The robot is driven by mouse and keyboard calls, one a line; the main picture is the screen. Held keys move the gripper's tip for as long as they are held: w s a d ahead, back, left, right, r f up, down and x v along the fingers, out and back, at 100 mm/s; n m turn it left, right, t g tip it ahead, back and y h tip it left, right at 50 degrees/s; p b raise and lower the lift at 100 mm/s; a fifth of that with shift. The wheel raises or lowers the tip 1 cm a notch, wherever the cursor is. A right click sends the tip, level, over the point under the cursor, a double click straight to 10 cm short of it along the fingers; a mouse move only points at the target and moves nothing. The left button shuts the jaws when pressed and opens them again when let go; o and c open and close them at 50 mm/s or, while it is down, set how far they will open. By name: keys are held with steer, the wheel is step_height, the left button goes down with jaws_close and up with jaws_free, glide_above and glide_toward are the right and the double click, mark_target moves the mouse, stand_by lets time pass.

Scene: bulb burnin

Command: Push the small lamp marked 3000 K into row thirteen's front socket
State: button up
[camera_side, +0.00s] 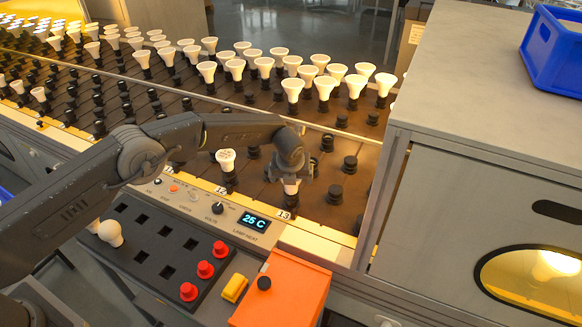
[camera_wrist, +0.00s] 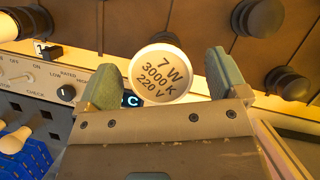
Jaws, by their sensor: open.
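The small lamp (camera_wrist: 160,75) has a white round face printed 7 W, 3000 K, 220 V, seen face-on in the wrist view. In the side view the lamp (camera_side: 291,187) is upright over the front socket of row thirteen (camera_side: 290,202), by the label 13. My gripper (camera_wrist: 162,58) is open, with one finger on each side of the lamp and a gap visible on the left and right. In the side view my gripper (camera_side: 290,172) is directly above it and hides its top. How deep the lamp sits cannot be told.
A marked lamp (camera_side: 226,158) stands in row twelve's front socket. A control panel with a 25 C display (camera_side: 255,221), an orange box (camera_side: 281,290) and a grey cabinet wall (camera_side: 385,190) are close by.

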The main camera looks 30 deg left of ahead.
steer(key=v, duration=1.3)
steer(key=shift+r, duration=0.15)
steer(key=shift+s, duration=0.15)
steer(key=s+a+r+n, duration=0.6)
steer(key=s+r+n, duration=0.1)
steer(key=r+n, duration=0.15)
steer(key=s+a+r+n, duration=0.5)
steer(key=s+r+n, duration=0.25)
steer(key=r, duration=0.25)
steer(key=s+a+f+n, duration=0.1)
steer(key=s+a+n, duration=0.2)
steer(key=s+n, duration=0.4)
steer(key=s+a+f+n+t+h, duration=0.1)
steer(key=s+a+n, duration=0.2)
steer(key=s+n, duration=0.5)
steer(key=s, duration=0.8)
steer(key=shift+s+a+n+t+h, duration=0.2)
steer(key=shift+n+t+h, duration=0.1)
